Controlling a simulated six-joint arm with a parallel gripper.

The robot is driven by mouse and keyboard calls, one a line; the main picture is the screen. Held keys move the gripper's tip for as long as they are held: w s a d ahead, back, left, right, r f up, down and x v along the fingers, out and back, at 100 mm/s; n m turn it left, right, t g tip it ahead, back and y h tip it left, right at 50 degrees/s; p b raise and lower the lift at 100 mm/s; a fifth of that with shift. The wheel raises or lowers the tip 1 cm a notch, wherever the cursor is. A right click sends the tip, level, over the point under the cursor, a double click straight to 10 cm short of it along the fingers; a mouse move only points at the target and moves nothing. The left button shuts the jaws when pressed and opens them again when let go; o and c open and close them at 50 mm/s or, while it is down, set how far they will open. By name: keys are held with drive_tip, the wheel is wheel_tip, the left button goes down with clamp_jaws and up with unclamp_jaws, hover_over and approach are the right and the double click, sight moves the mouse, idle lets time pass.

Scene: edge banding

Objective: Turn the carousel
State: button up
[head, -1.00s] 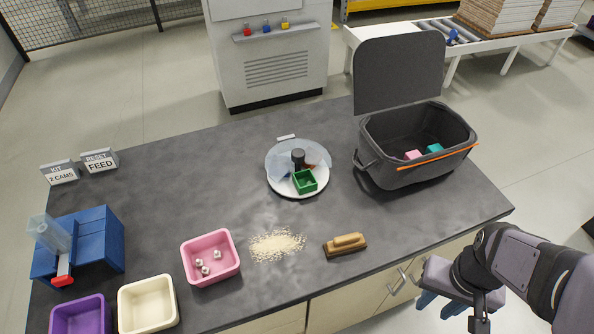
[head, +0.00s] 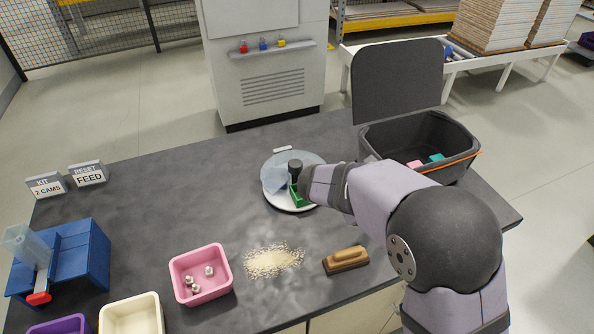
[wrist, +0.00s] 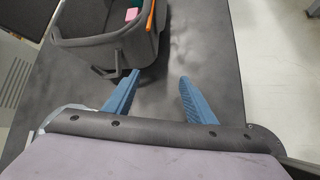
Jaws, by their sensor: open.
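The carousel (head: 284,206) is a round white plate on the table with a clear bluish cover over part of it. A black knob (head: 295,166) stands up near its middle, and a green box (head: 294,193) sits on its front right part. My arm's end reaches over the carousel's right side and hides part of it and of the green box. My gripper's fingers are hidden in the head view. In the wrist view my gripper (wrist: 158,88) is open, with nothing between its blue fingers. A pale curved edge behind the gripper there may be the carousel.
A dark lidded bin (head: 440,130) with an orange strip holds pink and teal blocks, right of the carousel. A blue feeder (head: 70,255) stands left.

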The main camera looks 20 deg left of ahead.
drive_tip(key=a+n+t+y+b, duration=0.15)
drive_tip(key=a+n+t, duration=0.35)
drive_tip(key=a, duration=0.9)
drive_tip(key=n+y, duration=0.3)
drive_tip(key=n, duration=0.3)
approach(295, 163)
drive_tip(key=x, duration=0.3)
drive_tip(key=shift+w+f+t, duration=0.3)
drive_tip(key=shift+w+f, duration=0.1)
drive_tip(key=shift+w, duration=0.05)
drive_tip(key=shift+p+x, duration=0.85)
drive_tip(key=shift+x, duration=2.15)
clamp_jaws()
